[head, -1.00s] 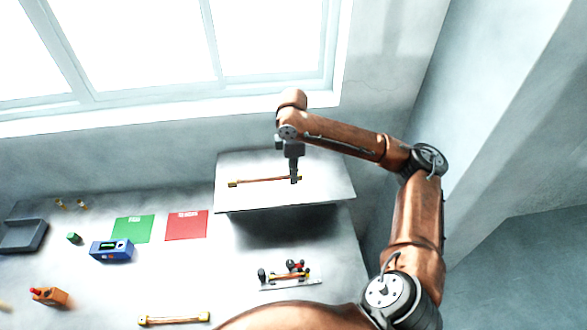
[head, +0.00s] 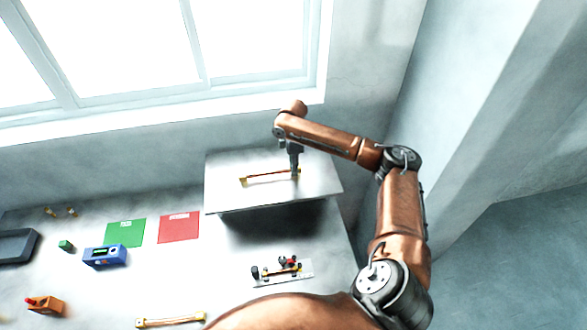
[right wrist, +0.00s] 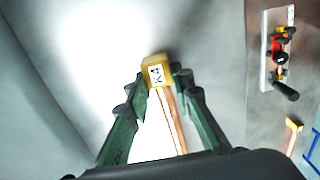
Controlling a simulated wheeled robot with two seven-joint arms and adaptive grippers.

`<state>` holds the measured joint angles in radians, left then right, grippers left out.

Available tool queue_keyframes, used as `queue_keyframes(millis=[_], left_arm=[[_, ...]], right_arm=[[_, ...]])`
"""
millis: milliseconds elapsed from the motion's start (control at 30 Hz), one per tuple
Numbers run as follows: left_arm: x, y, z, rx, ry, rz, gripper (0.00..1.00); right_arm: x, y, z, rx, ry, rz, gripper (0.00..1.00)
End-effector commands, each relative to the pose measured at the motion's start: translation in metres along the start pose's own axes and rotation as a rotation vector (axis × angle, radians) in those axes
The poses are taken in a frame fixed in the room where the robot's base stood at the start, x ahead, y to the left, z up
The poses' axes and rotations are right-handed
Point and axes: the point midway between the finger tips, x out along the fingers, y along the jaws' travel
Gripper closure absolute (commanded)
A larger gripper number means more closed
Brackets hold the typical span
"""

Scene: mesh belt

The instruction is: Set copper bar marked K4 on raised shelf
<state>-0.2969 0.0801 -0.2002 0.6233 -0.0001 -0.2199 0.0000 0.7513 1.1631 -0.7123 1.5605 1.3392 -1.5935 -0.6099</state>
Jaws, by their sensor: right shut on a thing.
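The copper bar marked K4 (head: 268,177) has yellow end blocks and lies over the raised shelf (head: 225,193). My right gripper (head: 296,173) is shut on it near its right end in the head view. In the right wrist view the end block with the K4 label (right wrist: 156,71) shows between the gripper's fingers (right wrist: 160,100). I cannot tell whether the bar touches the shelf. My left gripper is not in view.
A second copper bar (head: 170,321) lies at the table's front. A fixture with a bar (head: 282,271) stands below the shelf. Green (head: 125,233) and red (head: 178,228) mats, a blue device (head: 104,256) and an orange block (head: 46,305) are to the left. The shelf is otherwise clear.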

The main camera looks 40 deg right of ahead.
Motion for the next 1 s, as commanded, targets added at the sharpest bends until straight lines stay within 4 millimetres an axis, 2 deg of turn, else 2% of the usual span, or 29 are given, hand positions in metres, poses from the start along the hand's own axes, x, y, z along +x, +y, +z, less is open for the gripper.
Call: queue_keyframes(millis=[100,300,333,567,867,1000], left_arm=[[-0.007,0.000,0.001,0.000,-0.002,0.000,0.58],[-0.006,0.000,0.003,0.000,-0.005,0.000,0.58],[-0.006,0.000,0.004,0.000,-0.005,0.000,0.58],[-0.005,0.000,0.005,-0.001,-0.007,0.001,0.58],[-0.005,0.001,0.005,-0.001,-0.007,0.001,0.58],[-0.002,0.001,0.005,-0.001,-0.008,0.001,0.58]], right_arm=[[0.011,0.001,0.000,0.002,0.001,0.002,1.00],[0.014,0.001,0.000,0.001,0.001,0.003,1.00],[0.015,0.000,0.000,0.001,-0.001,0.000,0.77],[0.015,0.000,0.000,0.001,0.000,0.000,0.61],[0.013,0.000,0.000,0.002,0.000,0.001,0.61],[-0.001,0.001,0.000,0.001,0.001,0.003,0.61]])
